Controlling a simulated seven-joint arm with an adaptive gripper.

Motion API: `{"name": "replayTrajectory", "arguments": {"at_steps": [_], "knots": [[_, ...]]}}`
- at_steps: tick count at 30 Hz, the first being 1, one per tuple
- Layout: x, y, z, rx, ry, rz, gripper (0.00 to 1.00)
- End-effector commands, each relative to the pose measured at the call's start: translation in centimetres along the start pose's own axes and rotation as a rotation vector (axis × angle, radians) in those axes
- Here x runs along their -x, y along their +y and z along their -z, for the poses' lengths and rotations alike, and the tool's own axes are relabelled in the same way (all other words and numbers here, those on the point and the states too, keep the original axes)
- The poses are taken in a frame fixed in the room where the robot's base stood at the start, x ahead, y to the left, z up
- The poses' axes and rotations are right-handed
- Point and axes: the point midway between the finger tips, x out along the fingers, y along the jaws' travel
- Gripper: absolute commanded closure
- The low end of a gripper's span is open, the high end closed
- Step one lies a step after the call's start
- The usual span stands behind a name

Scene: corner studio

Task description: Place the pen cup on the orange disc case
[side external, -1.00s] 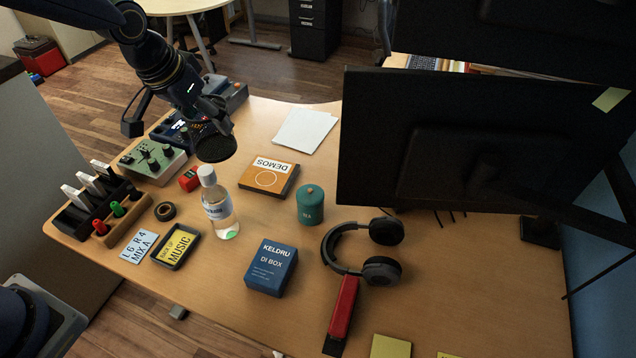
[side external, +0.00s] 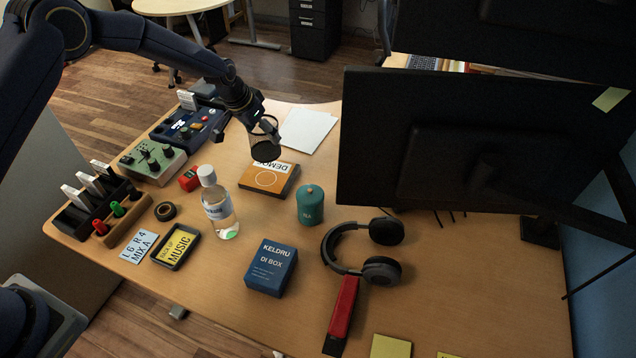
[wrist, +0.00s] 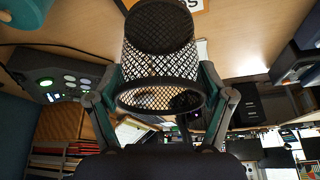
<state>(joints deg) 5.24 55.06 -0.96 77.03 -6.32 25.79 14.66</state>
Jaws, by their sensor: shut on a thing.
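The pen cup (side external: 265,150) is a black wire-mesh cup, seen in the side view just above the far edge of the orange disc case. My gripper (side external: 262,122) is shut on it; in the wrist view the mesh pen cup (wrist: 160,62) sits between the two fingers. The orange disc case (side external: 262,181) lies flat on the desk, labelled DEMOS, with the cup hiding part of its far edge. A corner of the orange case (wrist: 196,5) shows at the top of the wrist view. The cup looks raised, but I cannot tell its exact height.
A clear bottle (side external: 218,208) stands left of the case and a teal canister (side external: 310,205) stands to its right. White paper (side external: 307,130) lies behind. A blue mixer (side external: 190,126) is at the back left. A blue box (side external: 271,268) and headphones (side external: 352,255) are nearer the front.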

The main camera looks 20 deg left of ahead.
Motion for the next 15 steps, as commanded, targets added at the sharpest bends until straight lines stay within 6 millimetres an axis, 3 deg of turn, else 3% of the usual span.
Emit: {"name": "replayTrajectory", "arguments": {"at_steps": [3, 15], "knots": [[-2.3, 0.0, -1.0, 0.001, -0.003, -0.001, 0.58], [-6.6, 0.1, -2.8, 0.001, -0.001, 0.000, 0.58]]}}
